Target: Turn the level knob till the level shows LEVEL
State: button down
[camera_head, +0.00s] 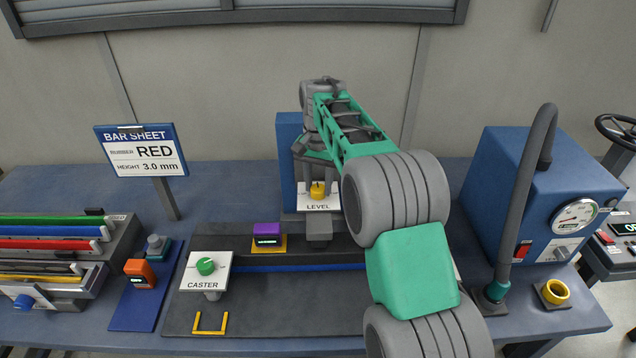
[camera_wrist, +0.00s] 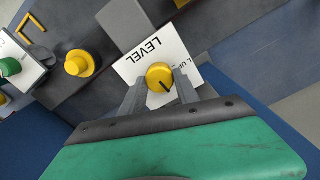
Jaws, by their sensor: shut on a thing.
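The level knob (camera_head: 317,190) is a small yellow round knob on a white plate marked LEVEL (camera_head: 319,205).
An orange device (camera_head: 141,273) and racked coloured bars (camera_head: 50,244) lie farther left. A blue machine (camera_head: 535,200) with a gauge and dark hose stands right.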

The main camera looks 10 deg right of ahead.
aim_at(318, 187)
jog(key=n+p, duration=0.1)
jog(key=n, duration=0.4)
jog(key=shift+r+n+p, duration=0.1)
jog(key=shift+n+p, duration=0.3)
jog(key=n, duration=0.5)
jog(key=shift+a+p, duration=0.1)
jog(key=shift+p, duration=0.3)
jog(key=c, duration=0.9)
grip_release()
notch_tip(318, 187, up, 8)
jog(key=shift+f+b, duration=0.15)
jog(key=shift+b, duration=0.35)
